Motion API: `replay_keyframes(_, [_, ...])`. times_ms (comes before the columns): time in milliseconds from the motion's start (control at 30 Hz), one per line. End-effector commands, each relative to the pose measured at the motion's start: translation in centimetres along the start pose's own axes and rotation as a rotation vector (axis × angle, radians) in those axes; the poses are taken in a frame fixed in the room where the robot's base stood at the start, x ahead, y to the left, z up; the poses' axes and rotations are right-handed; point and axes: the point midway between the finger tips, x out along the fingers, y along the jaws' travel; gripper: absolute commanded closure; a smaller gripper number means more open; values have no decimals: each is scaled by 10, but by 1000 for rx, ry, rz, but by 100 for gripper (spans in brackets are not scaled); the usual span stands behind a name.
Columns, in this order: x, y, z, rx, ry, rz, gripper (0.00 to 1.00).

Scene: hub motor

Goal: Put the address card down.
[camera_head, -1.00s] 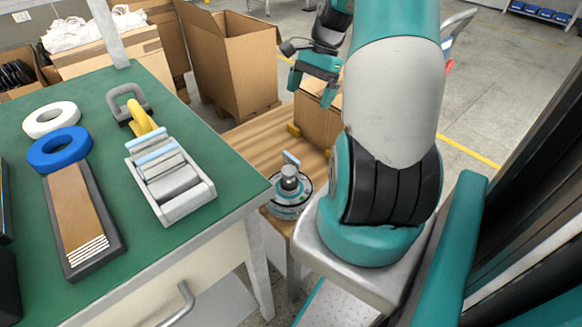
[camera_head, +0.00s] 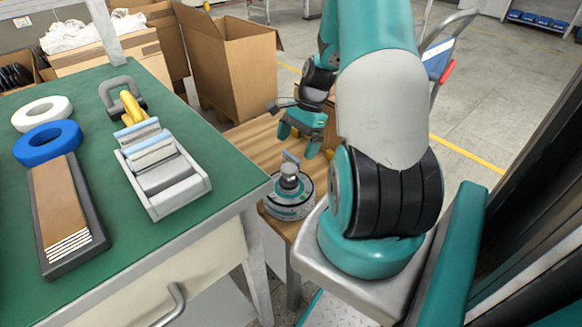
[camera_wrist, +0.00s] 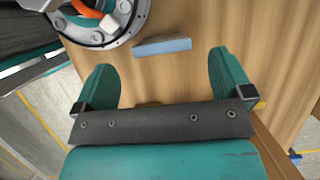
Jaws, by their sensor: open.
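A small card with a pale blue face, likely the address card (camera_wrist: 163,46), stands or lies on the wooden surface (camera_wrist: 270,50) beside the round motor (camera_wrist: 100,18). Its edge also shows behind the motor in the head view (camera_head: 291,157). My gripper (camera_head: 299,142) is open and above the wooden surface, just behind the card and motor. In the wrist view my gripper's two teal fingers (camera_wrist: 161,65) are wide apart with nothing between them. The card is just past the fingertips, apart from both. How it is supported is unclear.
An open cardboard box (camera_head: 235,70) stands behind the wooden surface.

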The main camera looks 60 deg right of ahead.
Motion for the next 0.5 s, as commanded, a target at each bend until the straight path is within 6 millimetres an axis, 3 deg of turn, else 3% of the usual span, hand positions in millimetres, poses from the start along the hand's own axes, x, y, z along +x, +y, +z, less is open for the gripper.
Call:
replay_keyframes(33, [13, -1, 0, -2, -2, 3, 2])
replay_keyframes(200, [30, -1, 0, 0, -1, 2, 2])
replay_keyframes(467, [31, -1, 0, 0, 0, 0, 2])
replay_keyframes(500, [31, -1, 0, 1, 0, 0, 11])
